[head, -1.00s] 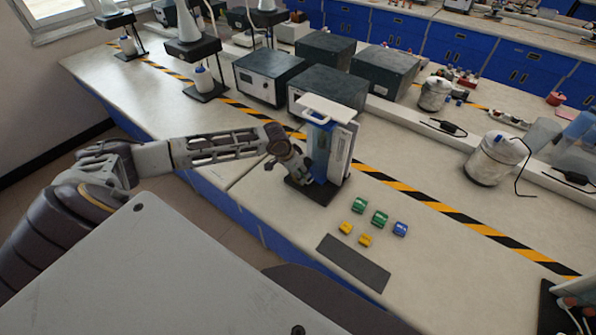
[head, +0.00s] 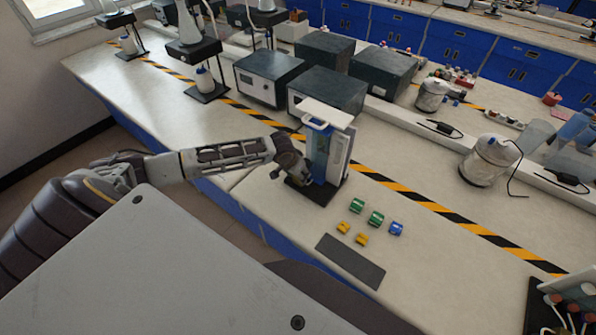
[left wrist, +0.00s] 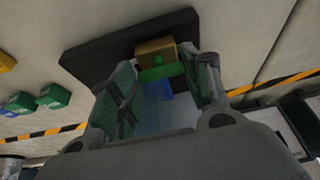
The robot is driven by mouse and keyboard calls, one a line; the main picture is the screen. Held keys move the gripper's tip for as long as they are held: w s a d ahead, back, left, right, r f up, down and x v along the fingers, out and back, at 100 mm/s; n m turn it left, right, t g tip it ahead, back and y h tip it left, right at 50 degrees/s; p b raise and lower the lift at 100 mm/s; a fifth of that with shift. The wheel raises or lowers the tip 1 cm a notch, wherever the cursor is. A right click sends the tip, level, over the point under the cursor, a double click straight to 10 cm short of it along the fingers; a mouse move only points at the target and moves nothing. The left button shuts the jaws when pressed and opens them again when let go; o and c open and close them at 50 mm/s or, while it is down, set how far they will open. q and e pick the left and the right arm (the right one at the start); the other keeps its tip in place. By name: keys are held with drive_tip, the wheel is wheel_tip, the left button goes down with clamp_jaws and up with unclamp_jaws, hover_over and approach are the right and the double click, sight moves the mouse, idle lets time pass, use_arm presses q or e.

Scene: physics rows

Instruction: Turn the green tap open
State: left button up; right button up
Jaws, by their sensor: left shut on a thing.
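A blue-and-white apparatus (head: 328,148) with a white top handle stands upright on a dark base plate (head: 312,196). The green tap (left wrist: 160,73) shows in the left wrist view, a small green bar in front of a brass-coloured block (left wrist: 155,50), near the dark base. My left gripper (head: 307,180) is low against the left side of the apparatus. In the left wrist view its fingers (left wrist: 163,82) are on both sides of the green tap, shut on it. In the head view the gripper hides the tap. My right gripper is in neither view.
Green, yellow and blue small blocks (head: 375,218) lie on the bench right of the apparatus, beside a dark flat mat (head: 350,261). Dark instrument boxes (head: 327,90) stand behind. A rack with coloured knobs (head: 566,300) is at the lower right.

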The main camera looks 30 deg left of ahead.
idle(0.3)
use_arm(q)
drive_tip(key=o, duration=1)
drive_tip(key=shift+r, duration=0.1)
drive_tip(key=shift+v, duration=5.9)
drive_tip(key=shift+s, duration=0.1)
